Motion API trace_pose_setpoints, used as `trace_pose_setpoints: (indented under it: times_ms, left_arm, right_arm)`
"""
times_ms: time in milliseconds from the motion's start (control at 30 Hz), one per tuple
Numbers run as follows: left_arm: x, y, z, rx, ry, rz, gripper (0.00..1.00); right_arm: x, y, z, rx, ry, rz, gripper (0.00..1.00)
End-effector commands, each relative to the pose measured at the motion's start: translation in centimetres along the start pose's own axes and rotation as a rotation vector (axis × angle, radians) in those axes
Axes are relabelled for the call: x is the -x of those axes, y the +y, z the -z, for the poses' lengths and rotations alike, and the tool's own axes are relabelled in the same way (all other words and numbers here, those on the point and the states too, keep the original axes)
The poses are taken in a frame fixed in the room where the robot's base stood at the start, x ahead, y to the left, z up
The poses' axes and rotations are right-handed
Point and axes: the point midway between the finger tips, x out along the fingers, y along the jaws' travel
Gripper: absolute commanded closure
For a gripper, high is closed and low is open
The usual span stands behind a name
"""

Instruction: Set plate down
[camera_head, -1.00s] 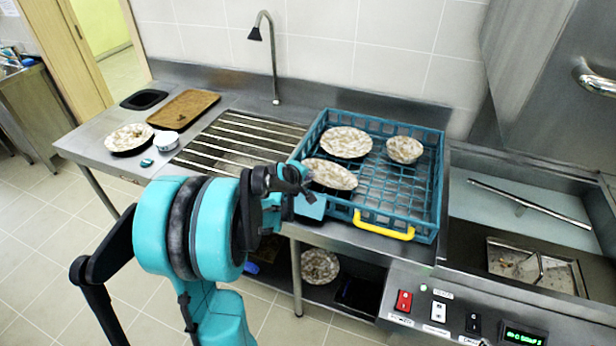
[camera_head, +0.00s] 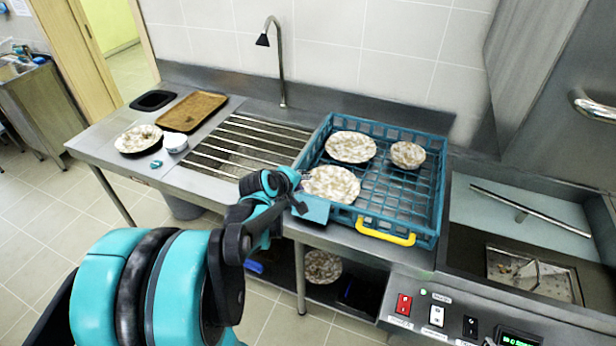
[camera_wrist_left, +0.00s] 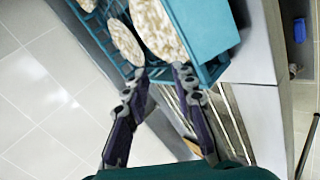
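A white and brown patterned plate (camera_head: 331,184) rests in the front left of the blue dish rack (camera_head: 428,206), lying nearly flat. It also shows in the left wrist view (camera_wrist_left: 158,28), just beyond the fingertips. My left gripper (camera_head: 302,182) is at the plate's left edge, by the rack's left wall. In the left wrist view its two fingers (camera_wrist_left: 161,70) stand apart, with the plate's edge just past them and nothing clearly clamped. My right gripper is out of view.
Another plate (camera_head: 351,147) and a bowl (camera_head: 407,155) stand farther back in the rack. The rack's right front part is empty. A tap (camera_head: 281,60) rises behind the slatted drain (camera_head: 240,150). A plate (camera_head: 138,138), cup (camera_head: 175,142) and brown tray (camera_head: 192,111) are at the left.

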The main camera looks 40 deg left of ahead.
Motion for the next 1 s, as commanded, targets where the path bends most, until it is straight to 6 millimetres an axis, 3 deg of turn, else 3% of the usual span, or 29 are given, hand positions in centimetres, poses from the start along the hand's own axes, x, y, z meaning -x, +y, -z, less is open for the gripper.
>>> trace_pose_setpoints:
  times_ms: [167, 267, 367, 500, 600, 700, 833, 1000]
  left_arm:
    - [1.9, 0.1, -0.2, -0.011, -0.003, 0.002, 0.74]
    - [2.9, 0.6, -2.4, -0.096, -0.028, 0.014, 0.74]
    - [4.7, 1.0, -7.1, -0.295, -0.084, 0.041, 0.74]
    - [8.7, 0.1, -14.5, -0.689, -0.178, 0.073, 0.74]
    - [11.4, -1.4, -18.4, -0.957, -0.233, 0.082, 0.74]
    - [13.6, -3.0, -20.8, -1.175, -0.27, 0.084, 0.74]
    - [15.1, -4.4, -22.3, -1.348, -0.294, 0.08, 0.74]
    - [15.7, -4.8, -22.6, -1.41, -0.302, 0.081, 0.74]
  right_arm:
    - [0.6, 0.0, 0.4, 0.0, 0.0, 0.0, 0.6]
    - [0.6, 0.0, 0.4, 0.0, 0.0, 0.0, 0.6]
    - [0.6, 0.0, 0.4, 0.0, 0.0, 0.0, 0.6]
    - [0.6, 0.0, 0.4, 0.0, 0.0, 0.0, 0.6]
    - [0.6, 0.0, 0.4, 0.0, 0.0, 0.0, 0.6]
    - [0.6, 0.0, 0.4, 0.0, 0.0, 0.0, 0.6]
    - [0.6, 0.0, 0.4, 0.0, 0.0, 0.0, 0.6]
    - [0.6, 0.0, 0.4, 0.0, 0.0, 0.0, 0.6]
